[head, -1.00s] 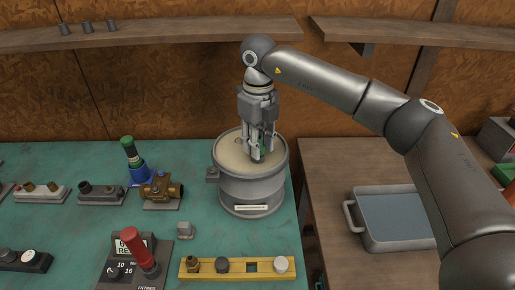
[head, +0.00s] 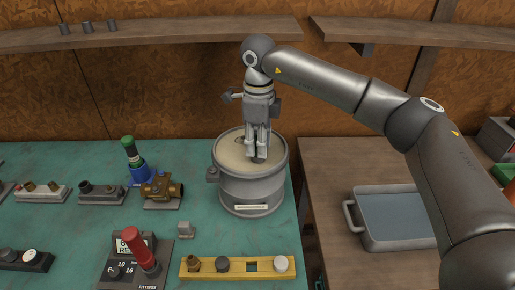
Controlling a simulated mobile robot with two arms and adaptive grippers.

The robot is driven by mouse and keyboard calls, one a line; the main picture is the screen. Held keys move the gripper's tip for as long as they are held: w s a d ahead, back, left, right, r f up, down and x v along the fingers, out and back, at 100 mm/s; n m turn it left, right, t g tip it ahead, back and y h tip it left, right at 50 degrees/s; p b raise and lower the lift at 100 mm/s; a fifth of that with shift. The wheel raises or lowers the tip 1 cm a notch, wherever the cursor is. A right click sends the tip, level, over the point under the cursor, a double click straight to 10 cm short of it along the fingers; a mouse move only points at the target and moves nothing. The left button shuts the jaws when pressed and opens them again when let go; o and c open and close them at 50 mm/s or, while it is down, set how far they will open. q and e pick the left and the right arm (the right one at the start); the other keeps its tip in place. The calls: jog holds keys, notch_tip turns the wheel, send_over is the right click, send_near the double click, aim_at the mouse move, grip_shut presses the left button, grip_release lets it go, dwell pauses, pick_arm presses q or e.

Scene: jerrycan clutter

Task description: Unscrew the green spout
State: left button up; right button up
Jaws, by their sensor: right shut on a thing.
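The grey drum (head: 251,190) stands upright at the right end of the green bench, with a pale top inside its rim. My right gripper (head: 257,155) points straight down over the top of the drum. Its fingers are shut on the green spout, which is mostly hidden behind them in this view. Only a dark bit at the fingertips shows, so I cannot tell how far the spout sits in the drum. My left gripper is not in view.
A blue-based tool with a green cap (head: 133,158), a brass valve (head: 161,188), a red-handled fixture (head: 139,252) and a yellow fittings rack (head: 237,267) stand left and in front. A grey tray (head: 394,220) lies on the wooden bench to the right.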

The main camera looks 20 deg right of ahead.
dwell(0.3)
jog(key=shift+n, duration=1.1)
jog(key=o, duration=0.7)
jog(key=shift+r+p, duration=1.05)
jog(key=shift+r, duration=0.5)
